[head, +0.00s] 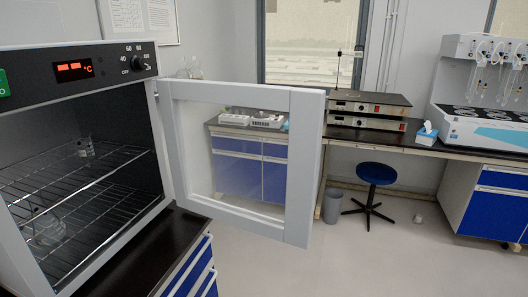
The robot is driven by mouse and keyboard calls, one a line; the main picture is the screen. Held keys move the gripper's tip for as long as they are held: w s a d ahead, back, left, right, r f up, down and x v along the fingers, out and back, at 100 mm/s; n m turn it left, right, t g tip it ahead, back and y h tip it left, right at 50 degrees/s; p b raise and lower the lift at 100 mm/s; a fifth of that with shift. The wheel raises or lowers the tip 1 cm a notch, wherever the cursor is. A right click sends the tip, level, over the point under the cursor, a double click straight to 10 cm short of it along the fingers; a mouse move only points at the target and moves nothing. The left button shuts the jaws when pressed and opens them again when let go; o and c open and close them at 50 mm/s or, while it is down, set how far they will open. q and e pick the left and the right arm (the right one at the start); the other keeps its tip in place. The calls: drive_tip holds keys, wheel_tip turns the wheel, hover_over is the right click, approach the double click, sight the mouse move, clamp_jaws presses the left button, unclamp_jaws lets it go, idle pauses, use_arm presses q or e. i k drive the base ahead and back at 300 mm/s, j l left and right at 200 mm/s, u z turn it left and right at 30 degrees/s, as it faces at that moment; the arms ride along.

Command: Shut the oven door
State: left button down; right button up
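The oven (75,52) stands on a dark counter at the left of the head view, with its inside and wire racks (95,170) showing. Its door (298,165), a grey frame with a glass pane, is swung wide open. The door is hinged at the oven's right edge and reaches out toward the middle of the view. A small glass vessel (86,147) stands on the upper rack, and another (47,228) stands lower inside. Neither of my grippers shows in this view.
The dark counter (130,255) with blue drawers lies below the oven. A blue stool (377,174), a grey bin (333,207) and a bench with a distiller (485,130) stand farther back right. The floor (385,262) right of the door is clear.

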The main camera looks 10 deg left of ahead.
sight(246, 156)
drive_tip(key=i+u, duration=0.1)
drive_tip(key=u, duration=1.1)
drive_tip(key=i+l+u, duration=0.15)
drive_tip(key=l+u, duration=0.25)
drive_tip(key=i+l+u, duration=0.1)
drive_tip(key=l+u, duration=0.25)
drive_tip(key=i+l+u, duration=0.1)
drive_tip(key=l+u, duration=0.65)
drive_tip(key=l, duration=0.85)
drive_tip(key=k+l+u, duration=0.15)
drive_tip(key=l, duration=0.7)
